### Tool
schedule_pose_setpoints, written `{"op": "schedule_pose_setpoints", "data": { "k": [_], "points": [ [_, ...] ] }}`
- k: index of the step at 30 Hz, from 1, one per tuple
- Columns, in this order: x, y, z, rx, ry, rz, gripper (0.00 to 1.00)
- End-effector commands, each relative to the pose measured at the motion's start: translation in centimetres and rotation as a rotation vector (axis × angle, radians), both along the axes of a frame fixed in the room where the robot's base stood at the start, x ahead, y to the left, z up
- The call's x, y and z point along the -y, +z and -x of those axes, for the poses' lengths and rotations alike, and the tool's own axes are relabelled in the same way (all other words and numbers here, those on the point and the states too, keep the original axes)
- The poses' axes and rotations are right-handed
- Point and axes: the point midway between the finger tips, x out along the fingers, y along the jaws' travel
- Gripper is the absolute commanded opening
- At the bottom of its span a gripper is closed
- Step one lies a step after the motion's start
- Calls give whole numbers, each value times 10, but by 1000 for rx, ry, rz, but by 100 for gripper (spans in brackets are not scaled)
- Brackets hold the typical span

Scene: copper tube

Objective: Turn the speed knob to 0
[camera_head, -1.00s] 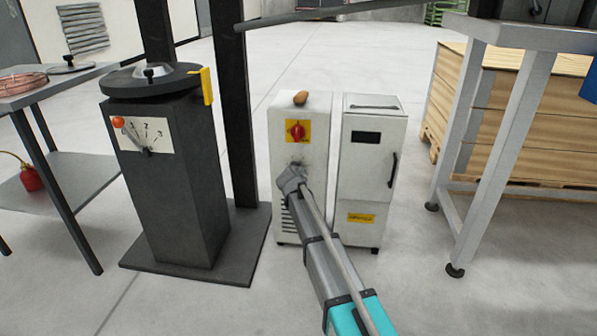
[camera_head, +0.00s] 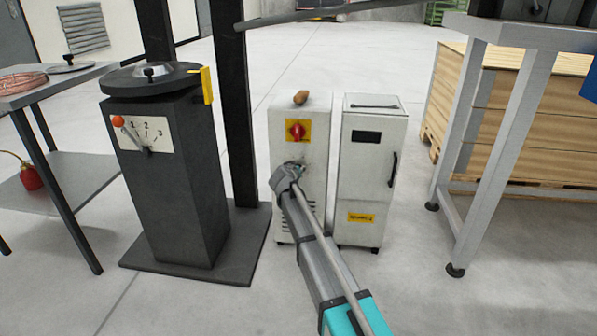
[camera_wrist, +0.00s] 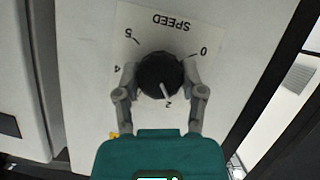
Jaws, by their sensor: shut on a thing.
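The speed knob (camera_wrist: 156,70) is round and black with a white pointer line. It sits on a pale plate (camera_wrist: 180,40) marked SPEED, which appears upside down in the wrist view. The pointer is at the 2, and the 0 is at the upper right of the knob. My gripper (camera_wrist: 160,76) is shut on the knob, one finger on each side. In the head view my gripper (camera_head: 290,172) is at the front of the white cabinet (camera_head: 317,125), below the red switch. The knob is hidden there by my gripper.
A red rotary switch (camera_head: 296,131) on a yellow plate is just above my gripper. A second white cabinet (camera_head: 365,175) stands close on the right. A dark pedestal (camera_head: 180,200) with an orange-knobbed lever stands left. The floor in front is clear.

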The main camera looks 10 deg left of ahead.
Motion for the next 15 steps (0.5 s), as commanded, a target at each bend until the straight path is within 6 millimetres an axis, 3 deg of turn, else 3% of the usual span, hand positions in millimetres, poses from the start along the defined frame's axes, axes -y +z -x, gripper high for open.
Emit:
{"op": "schedule_pose_setpoints", "data": {
  "k": [15],
  "points": [
    [0, 0, -1, -9, -1, 208, 5]
  ]
}}
